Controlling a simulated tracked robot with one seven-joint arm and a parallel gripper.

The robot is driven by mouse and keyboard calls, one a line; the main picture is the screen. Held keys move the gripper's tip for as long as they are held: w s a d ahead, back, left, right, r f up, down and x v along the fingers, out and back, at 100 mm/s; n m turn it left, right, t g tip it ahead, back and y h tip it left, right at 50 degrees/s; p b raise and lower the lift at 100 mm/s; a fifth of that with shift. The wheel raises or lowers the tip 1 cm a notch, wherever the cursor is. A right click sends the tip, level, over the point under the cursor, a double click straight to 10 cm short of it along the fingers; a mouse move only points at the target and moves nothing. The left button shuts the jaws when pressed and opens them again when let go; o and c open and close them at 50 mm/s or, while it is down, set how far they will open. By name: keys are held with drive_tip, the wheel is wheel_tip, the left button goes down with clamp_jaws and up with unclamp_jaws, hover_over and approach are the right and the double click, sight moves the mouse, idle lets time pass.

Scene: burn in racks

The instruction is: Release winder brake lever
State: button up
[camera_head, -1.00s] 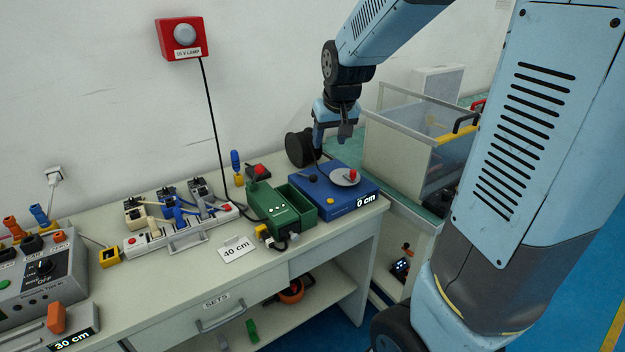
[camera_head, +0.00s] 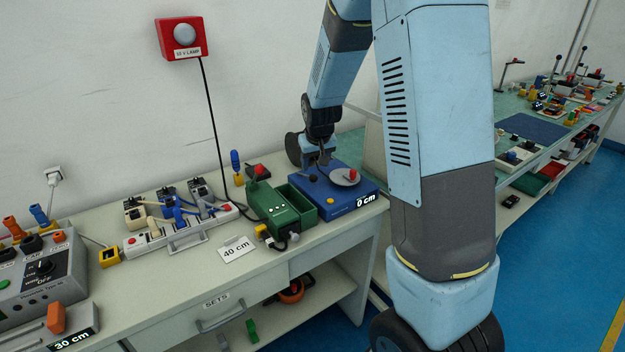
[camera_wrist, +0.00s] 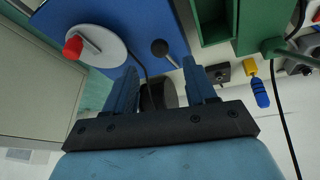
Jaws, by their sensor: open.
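The winder is a blue box (camera_head: 345,203) at the right end of the bench, labelled "0 cm". On its top are a pale disc (camera_head: 340,180) with a red knob (camera_head: 352,174) and a black ball-tipped lever (camera_head: 313,177). In the wrist view the lever's black ball (camera_wrist: 160,47) lies just beyond the fingertips, roughly between them, with its thin shaft running aside. The disc (camera_wrist: 98,47) and red knob (camera_wrist: 73,46) are to its left. My gripper (camera_wrist: 160,72) is open and empty; in the head view it (camera_head: 320,161) hangs above the winder's back left part. No contact with the lever is visible.
A black wheel (camera_head: 293,148) stands behind the winder; it also shows between my fingers (camera_wrist: 160,97). A green box (camera_head: 286,209) with an open compartment adjoins on the left. A blue-handled tool (camera_head: 235,162) and a small red-topped block (camera_head: 259,169) stand nearby at the back.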

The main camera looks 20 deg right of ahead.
sight(314, 176)
drive_tip(key=x, duration=0.9)
clamp_jaws()
idle(0.5)
